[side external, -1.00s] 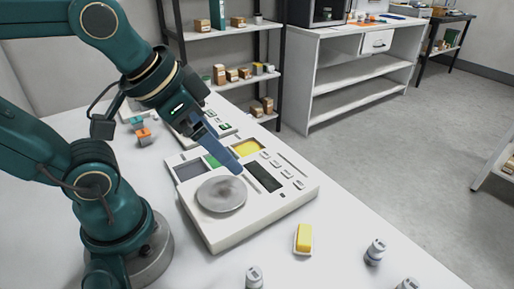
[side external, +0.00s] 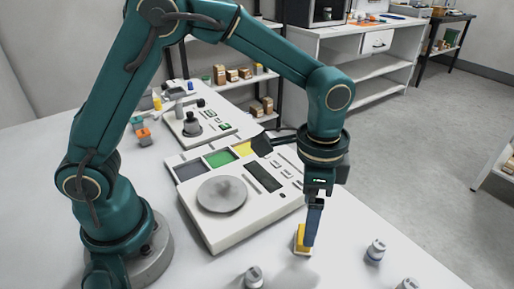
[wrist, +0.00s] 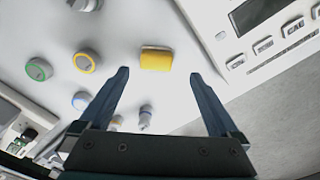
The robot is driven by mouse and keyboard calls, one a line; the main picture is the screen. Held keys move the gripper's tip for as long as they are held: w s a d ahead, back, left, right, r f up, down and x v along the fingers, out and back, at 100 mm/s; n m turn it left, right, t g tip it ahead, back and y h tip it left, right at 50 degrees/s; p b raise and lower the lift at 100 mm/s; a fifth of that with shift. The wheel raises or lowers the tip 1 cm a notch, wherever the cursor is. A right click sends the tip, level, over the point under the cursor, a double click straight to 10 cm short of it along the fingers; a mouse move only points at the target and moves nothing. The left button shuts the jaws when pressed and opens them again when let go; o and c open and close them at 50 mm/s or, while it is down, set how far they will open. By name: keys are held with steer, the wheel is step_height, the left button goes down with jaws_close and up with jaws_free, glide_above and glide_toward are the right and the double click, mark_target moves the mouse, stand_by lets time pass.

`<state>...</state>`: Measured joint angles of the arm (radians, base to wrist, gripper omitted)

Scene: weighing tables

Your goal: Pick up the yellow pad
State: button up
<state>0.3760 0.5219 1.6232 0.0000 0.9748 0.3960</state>
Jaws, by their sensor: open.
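The yellow pad (side external: 299,240), a small block with a pale edge, lies on the white table in front of the scale. In the wrist view the yellow pad (wrist: 156,59) shows between and just beyond the fingertips. My gripper (side external: 312,244) points down at the pad and partly covers it in the side view. In the wrist view my gripper (wrist: 159,74) is open, one finger to each side of the pad, with nothing held. Whether the fingertips have come down to the pad's height is hard to tell.
Small grey weights (side external: 375,251) stand to the right and in front. A second device (side external: 192,124) stands behind.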

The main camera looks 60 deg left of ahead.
steer(key=shift+s+d+f, duration=0.15)
steer(key=shift+s+f, duration=0.1)
steer(key=shift+f, duration=2.65)
steer(key=shift+c, duration=0.3)
jaws_close()
steer(key=shift+r, duration=0.6)
steer(key=r, duration=0.1)
steer(key=a+r, duration=0.1)
steer(key=r, duration=0.1)
steer(key=shift+a+r, duration=0.25)
steer(key=shift+r, duration=0.15)
steer(key=a+r, duration=0.6)
steer(key=a, duration=0.4)
steer(key=shift+a, duration=0.15)
steer(key=shift+s, duration=0.1)
